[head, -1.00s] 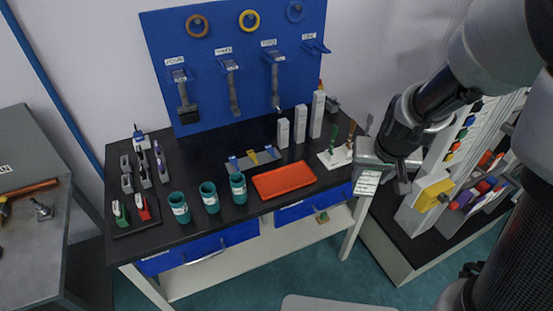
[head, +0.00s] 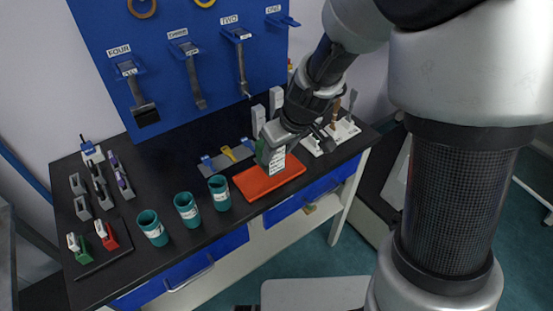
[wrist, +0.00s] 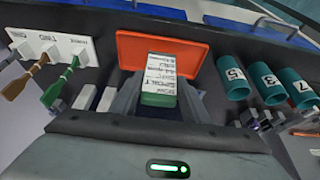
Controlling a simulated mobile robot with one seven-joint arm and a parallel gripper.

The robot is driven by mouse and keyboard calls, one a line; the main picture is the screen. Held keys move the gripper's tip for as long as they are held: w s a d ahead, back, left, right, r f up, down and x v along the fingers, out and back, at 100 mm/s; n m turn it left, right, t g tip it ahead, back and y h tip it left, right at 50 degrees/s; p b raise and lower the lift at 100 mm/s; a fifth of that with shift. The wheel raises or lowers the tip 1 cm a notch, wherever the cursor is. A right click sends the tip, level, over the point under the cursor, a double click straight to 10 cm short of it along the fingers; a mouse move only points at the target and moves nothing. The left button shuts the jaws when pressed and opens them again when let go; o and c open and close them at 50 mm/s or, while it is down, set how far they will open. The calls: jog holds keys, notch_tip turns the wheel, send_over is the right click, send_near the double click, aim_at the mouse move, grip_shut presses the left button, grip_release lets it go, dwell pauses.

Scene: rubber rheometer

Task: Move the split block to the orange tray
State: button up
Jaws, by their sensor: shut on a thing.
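The split block is a small green block with a white, text-covered label (head: 277,163). In the wrist view the block (wrist: 160,80) sits between the two fingers of my gripper (wrist: 158,104). My gripper (head: 268,150) is shut on it. The orange tray (head: 258,188) lies flat on the black bench, and the block appears over its back part in the head view. In the wrist view the tray (wrist: 192,48) is behind the block. Whether the block touches the tray is hard to tell.
Teal numbered cups (head: 187,210) stand left of the tray. A white holder (head: 340,132) with brushes stands to its right, pale upright blocks (head: 258,118) behind. A blue tool board (head: 190,60) rises at the back. The tray's visible surface is empty.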

aim_at(277, 164)
jog(key=shift+f+b, duration=0.65)
jog(key=shift+f, duration=1.5)
jog(key=shift+f, duration=0.25)
jog(key=o, duration=1.5)
jog(key=shift+r, duration=0.1)
jog(key=shift+c, duration=0.2)
